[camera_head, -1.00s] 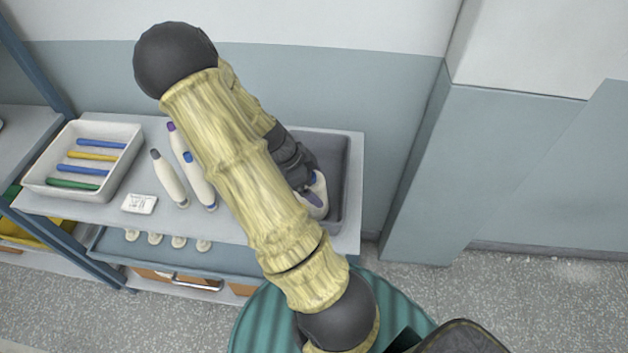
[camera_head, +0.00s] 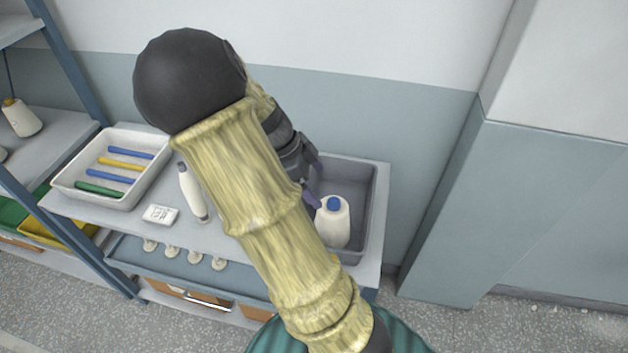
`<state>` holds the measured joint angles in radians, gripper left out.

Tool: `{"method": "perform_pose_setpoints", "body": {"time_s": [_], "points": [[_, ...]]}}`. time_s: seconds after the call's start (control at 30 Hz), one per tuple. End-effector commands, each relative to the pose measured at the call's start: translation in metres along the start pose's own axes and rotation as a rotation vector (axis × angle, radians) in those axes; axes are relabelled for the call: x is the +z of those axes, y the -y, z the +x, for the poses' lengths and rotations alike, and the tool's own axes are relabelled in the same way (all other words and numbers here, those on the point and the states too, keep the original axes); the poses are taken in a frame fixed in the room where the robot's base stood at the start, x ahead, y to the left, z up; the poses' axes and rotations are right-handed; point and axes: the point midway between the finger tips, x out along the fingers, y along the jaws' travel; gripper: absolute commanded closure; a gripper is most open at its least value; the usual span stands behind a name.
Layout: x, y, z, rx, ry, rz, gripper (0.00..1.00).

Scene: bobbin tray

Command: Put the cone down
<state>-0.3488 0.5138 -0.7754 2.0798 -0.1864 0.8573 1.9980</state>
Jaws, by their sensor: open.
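A white cone with a blue tip (camera_head: 333,221) stands upright in the grey tray (camera_head: 366,239) on the right part of the shelf. My gripper (camera_head: 315,190) is open, just up and to the left of the cone. Its purple fingers are apart from the cone as far as I can see; my arm hides part of them and the tray's left side.
A white tray (camera_head: 63,184) with several coloured tubes is at the left end. A lower shelf (camera_head: 128,251) holds several small pale pieces. A wall pillar (camera_head: 450,215) stands to the right.

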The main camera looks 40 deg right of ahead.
Motion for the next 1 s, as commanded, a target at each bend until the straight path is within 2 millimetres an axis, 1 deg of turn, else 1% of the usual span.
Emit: {"method": "perform_pose_setpoints", "body": {"time_s": [0.5,0.63,0.77,1.0], "points": [[0.001,0.0,0.0,-0.001,0.0,-0.003,0.05],[0.004,-0.004,0.001,-0.002,0.023,-0.059,0.05],[0.017,-0.015,0.001,-0.018,0.09,-0.239,0.05],[0.049,-0.048,-0.008,-0.142,0.248,-0.765,0.05]]}}
